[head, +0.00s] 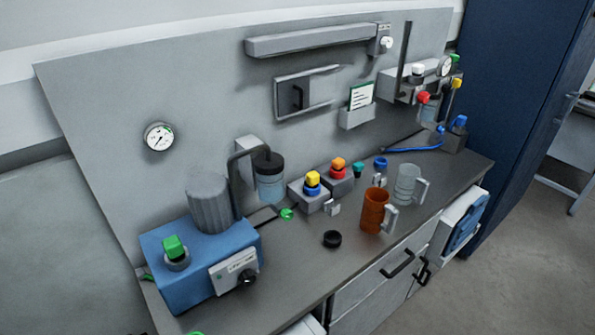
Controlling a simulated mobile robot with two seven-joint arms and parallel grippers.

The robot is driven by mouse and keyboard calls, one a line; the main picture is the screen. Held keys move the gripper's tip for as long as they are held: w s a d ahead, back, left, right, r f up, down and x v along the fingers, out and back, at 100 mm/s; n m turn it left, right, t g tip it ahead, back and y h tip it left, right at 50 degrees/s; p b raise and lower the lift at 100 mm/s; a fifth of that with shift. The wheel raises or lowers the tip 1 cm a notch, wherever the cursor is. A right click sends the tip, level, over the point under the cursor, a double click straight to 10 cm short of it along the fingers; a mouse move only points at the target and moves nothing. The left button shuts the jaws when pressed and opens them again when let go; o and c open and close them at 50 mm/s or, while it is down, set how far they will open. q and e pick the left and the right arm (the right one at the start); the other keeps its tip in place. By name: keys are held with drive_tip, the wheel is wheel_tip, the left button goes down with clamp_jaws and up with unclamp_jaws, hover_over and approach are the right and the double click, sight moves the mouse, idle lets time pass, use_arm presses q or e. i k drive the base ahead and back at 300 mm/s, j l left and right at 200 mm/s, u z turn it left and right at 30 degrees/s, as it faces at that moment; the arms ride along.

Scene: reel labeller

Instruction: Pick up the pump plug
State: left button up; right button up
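A blue pump-like unit (190,266) with a ribbed grey cylinder (210,204) stands at the left end of the bench. A green-topped knob (174,247) sits on it. I cannot tell for certain which piece is the pump plug. Candidates are a small green piece (287,214) by a dark flat part on the bench, a small light-grey piece (334,208) beside the yellow-and-blue-topped block (312,190), and a black round cap (332,239) lying free nearer the front. Neither of my grippers shows in the head view.
An orange mug (374,211) and a clear mug (406,184) stand on the bench (290,262) at the right. A jar (269,178) and a red-and-orange-topped block (339,175) stand at the back. Drawer handles (398,264) stick out in front. The front strip around the black cap is clear.

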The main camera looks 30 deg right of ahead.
sight(312, 177)
drive_tip(key=l+u, duration=0.15)
drive_tip(key=u, duration=0.4)
drive_tip(key=l+u, duration=0.25)
drive_tip(key=k+l+u, duration=0.2)
drive_tip(key=l, duration=0.2)
drive_tip(key=k+l+u, duration=0.1)
drive_tip(key=l+u, duration=0.15)
drive_tip(key=k+l, duration=0.15)
drive_tip(key=l, duration=0.2)
drive_tip(key=k+l+u, duration=0.1)
drive_tip(key=l, duration=0.3)
drive_tip(key=k+l, duration=0.2)
drive_tip(key=l, duration=0.15)
drive_tip(key=u, duration=0.05)
